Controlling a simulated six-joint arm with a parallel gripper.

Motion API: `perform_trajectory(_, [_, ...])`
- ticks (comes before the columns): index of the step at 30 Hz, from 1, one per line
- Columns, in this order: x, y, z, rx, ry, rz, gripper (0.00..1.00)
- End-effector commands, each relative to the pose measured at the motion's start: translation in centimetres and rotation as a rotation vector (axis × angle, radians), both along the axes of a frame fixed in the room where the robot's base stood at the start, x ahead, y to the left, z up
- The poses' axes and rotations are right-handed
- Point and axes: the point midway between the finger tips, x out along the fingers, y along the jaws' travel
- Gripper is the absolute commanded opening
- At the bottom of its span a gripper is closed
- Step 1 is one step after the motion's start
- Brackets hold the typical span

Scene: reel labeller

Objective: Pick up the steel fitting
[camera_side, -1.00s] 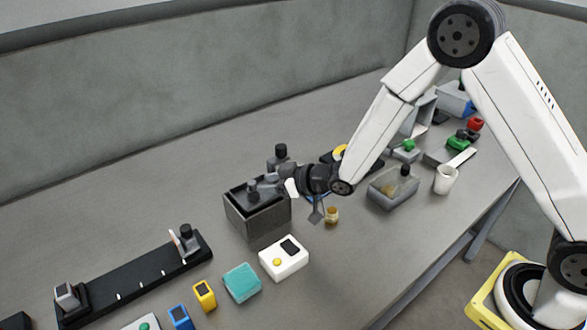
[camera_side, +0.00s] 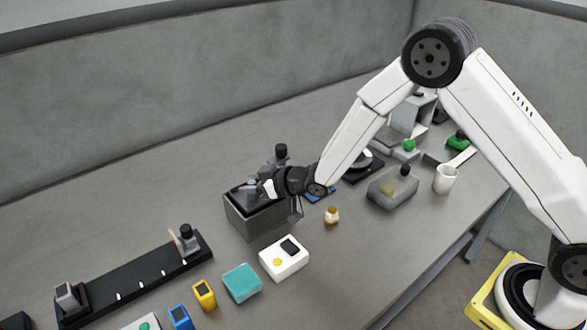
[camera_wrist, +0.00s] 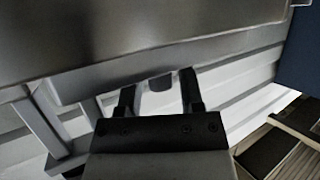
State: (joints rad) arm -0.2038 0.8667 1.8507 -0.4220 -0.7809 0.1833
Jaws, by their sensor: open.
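My gripper (camera_side: 252,188) is over the opening of a dark grey open-topped box (camera_side: 253,220) in the side view. In the wrist view my gripper (camera_wrist: 158,90) shows its two black fingers apart, with a gap between them. A small dark grey cylindrical piece (camera_wrist: 160,83) shows between and beyond the fingertips. It may be the steel fitting, but I cannot tell for sure, nor whether a finger touches it. In the side view the gripper and wrist hide part of the box's inside, and I cannot pick out the fitting there.
A white box with a yellow button (camera_side: 284,258), a teal block (camera_side: 242,283) and a small brass-and-white piece (camera_side: 332,215) stand in front. A black rail (camera_side: 140,275) lies left. The rear-left bench is clear.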

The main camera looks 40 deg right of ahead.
Motion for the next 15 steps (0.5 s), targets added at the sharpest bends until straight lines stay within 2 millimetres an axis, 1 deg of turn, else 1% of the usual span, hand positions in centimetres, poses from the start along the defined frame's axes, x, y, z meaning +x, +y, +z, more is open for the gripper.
perform_trajectory(6, [-0.01, -0.02, 0.02, 0.000, 0.000, 0.000, 0.48])
perform_trajectory(8, [-0.01, -0.02, 0.02, 0.000, 0.000, 0.000, 0.29])
perform_trajectory(9, [-0.01, -0.02, 0.02, 0.000, 0.000, 0.000, 0.16])
perform_trajectory(10, [-0.01, -0.02, 0.02, 0.000, 0.000, 0.000, 0.06])
perform_trajectory(11, [-0.02, -0.02, 0.02, 0.000, 0.000, 0.000, 0.00])
perform_trajectory(15, [0.01, -0.02, 0.05, 0.000, -0.001, 0.000, 0.00])
